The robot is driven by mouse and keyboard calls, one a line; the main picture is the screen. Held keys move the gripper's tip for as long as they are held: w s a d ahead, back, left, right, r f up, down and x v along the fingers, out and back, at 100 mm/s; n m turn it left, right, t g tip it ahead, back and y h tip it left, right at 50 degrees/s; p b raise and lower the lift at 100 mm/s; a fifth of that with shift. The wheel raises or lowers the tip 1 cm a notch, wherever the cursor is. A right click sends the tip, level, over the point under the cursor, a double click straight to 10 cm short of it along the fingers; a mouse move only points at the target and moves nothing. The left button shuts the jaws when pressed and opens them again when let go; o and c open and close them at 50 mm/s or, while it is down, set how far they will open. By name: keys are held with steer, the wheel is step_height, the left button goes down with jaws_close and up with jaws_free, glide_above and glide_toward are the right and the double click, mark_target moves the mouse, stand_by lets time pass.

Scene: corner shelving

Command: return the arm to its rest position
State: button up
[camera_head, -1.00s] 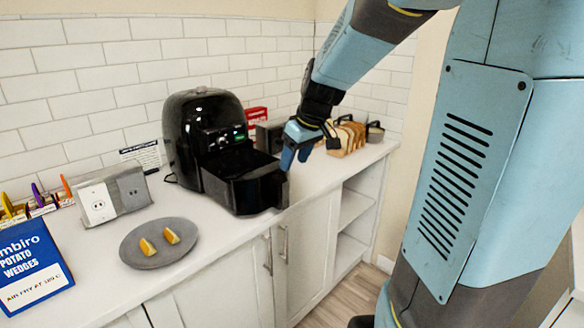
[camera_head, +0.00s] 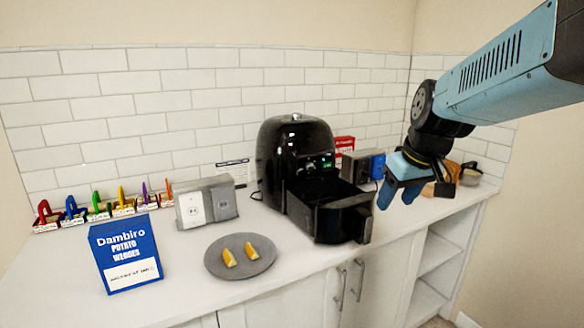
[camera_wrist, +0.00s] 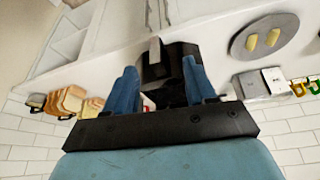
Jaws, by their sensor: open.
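My gripper (camera_head: 402,188) is in the air to the right of the air fryer, over the counter's right part, with its fingers pointing down. In the wrist view my gripper (camera_wrist: 160,88) shows two blue fingers spread apart with nothing held between them. The black air fryer (camera_head: 297,150) stands on the counter. Its drawer (camera_head: 343,217) is pulled out towards the front, and its inside cannot be seen well. The fryer drawer also shows beyond the fingers in the wrist view (camera_wrist: 172,62); I cannot tell the gap.
A grey plate (camera_head: 215,262) with two potato wedges (camera_head: 251,251) lies left of the drawer. A blue box (camera_head: 125,255), a grey socket block (camera_head: 206,203) and coloured clips stand further left. Bread (camera_head: 455,172) is behind my gripper. Open shelves are at the right.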

steer(key=s+d+r+m+t+h, duration=0.1)
steer(key=s+m, duration=0.2)
steer(key=s, duration=0.9)
